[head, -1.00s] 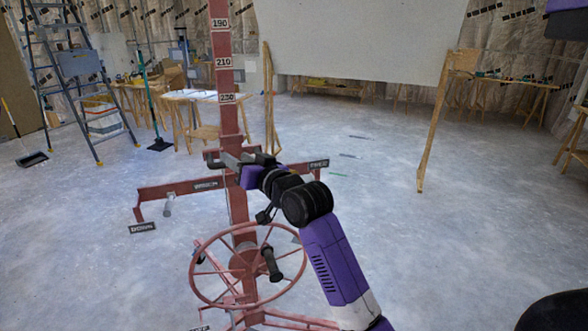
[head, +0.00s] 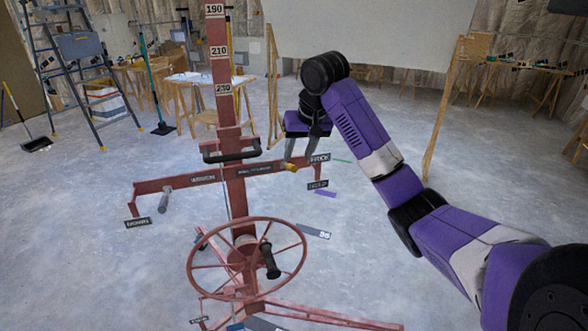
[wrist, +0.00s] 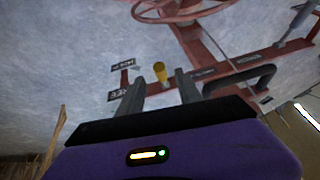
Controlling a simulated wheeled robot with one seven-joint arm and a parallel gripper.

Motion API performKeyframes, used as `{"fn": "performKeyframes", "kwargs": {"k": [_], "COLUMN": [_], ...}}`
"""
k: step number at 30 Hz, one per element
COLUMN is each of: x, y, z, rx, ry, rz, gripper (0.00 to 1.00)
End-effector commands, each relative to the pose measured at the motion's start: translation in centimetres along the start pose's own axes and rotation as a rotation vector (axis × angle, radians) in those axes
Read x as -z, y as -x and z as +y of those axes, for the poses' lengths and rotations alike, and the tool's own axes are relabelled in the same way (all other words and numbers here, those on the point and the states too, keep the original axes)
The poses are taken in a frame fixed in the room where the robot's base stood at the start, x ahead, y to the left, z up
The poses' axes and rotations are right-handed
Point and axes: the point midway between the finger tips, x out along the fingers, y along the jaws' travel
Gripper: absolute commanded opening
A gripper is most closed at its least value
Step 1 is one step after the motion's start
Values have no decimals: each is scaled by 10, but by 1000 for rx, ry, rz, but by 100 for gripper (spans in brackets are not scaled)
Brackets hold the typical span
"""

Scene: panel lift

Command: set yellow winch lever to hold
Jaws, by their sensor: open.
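The yellow winch lever (head: 291,167) shows as a short yellow handle near the right end of the red crossbar. The FREE plate (head: 319,158) is just right of it, and the HOLD plate (head: 317,184) hangs lower. I cannot tell exactly which plate the lever points at. My gripper (head: 301,150) is open and points down just above the lever. In the wrist view the yellow lever (wrist: 160,72) appears between the tips of my open gripper (wrist: 160,82), with no clear contact.
The red mast (head: 228,110) with a black handle bar (head: 232,155) stands left of my gripper. A grey lever (head: 164,200) is on the crossbar's left end. A red handwheel (head: 246,258) sits below. The floor to the right is clear.

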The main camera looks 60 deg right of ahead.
Motion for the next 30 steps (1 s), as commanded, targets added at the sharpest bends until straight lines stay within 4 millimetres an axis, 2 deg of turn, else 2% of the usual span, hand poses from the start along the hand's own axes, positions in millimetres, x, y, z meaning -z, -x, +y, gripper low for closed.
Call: {"fn": "performKeyframes", "kwargs": {"k": [5,18,23,30], "x": [-4,-4,-4,-4], "y": [-11,-70,-78,-78], "z": [2,2,2,2], "rx": [-8,-8,-7,-7], "ry": [-17,-15,-14,-14], "rz": [-15,-12,-10,-9], "gripper": [42,42,42,40]}}
